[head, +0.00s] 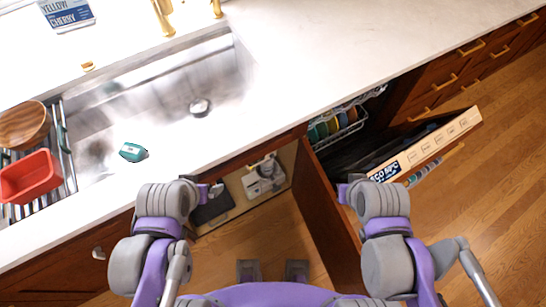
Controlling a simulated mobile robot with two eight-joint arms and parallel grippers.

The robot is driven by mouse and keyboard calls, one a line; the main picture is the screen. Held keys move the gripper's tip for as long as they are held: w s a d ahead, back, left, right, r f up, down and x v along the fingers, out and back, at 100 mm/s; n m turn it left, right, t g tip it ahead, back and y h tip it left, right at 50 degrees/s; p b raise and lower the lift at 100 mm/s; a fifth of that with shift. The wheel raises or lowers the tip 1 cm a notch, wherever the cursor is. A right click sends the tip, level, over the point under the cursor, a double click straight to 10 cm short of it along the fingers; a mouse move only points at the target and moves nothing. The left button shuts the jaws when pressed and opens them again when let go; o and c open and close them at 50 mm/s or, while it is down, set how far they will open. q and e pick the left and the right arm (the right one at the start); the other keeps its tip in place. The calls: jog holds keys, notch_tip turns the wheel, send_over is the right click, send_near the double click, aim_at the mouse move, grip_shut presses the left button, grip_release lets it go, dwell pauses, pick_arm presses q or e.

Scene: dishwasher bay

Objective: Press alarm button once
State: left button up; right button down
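I cannot pick out an alarm button for certain. An open dishwasher front has a light control panel (432,142) on its top edge, with a dark "ECO" label and several small marks; whether one is the alarm button is too small to tell. My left gripper (210,191) is in front of the sink cabinet, with its purple tips partly hidden by the wrist. My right gripper (343,192) is left of and below the panel, apart from it. I see nothing held in either, but their finger gaps do not show clearly.
A sink (170,95) holds a teal sponge (133,152). A red tub (30,177) and wooden bowl (24,125) sit in a rack at left. A dish rack (338,125) shows in the dishwasher. An open cabinet door (322,210) stands between my arms. The right counter is clear.

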pick_arm(q)
grip_shut()
dwell(1.5)
